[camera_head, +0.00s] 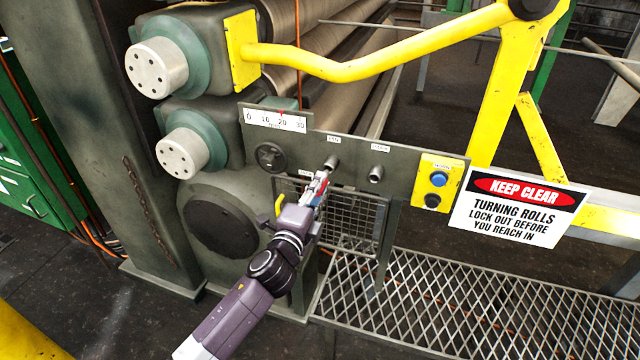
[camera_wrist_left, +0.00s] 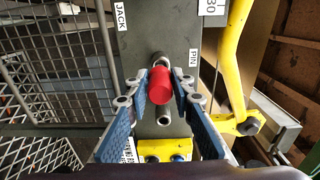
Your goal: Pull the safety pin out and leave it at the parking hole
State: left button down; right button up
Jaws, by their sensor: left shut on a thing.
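The safety pin shows as a red knob (camera_wrist_left: 160,88) between the blue-padded fingers of my left gripper (camera_head: 321,183) in the left wrist view. The fingers press on both its sides. In the head view only a little red (camera_head: 322,176) shows at the fingertips, in front of the grey panel. The left metal socket (camera_head: 332,162), under a small label, is right by the fingertips. The right socket (camera_head: 376,174), likely the parking hole, looks open and empty. I cannot tell whether the pin's shank is still in the left socket. My right gripper is not in view.
A yellow button box (camera_head: 437,184) with a blue and a black button stands right of the sockets. A round dark knob (camera_head: 270,157) is at the left. A yellow bent bar (camera_head: 380,62) crosses above. A wire mesh guard (camera_head: 345,222) lies below the panel.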

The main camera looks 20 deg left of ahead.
pick_arm(q)
jog(key=shift+s+a+p, duration=0.1)
jog(key=shift+s+p, duration=0.25)
jog(key=shift+s, duration=1.85)
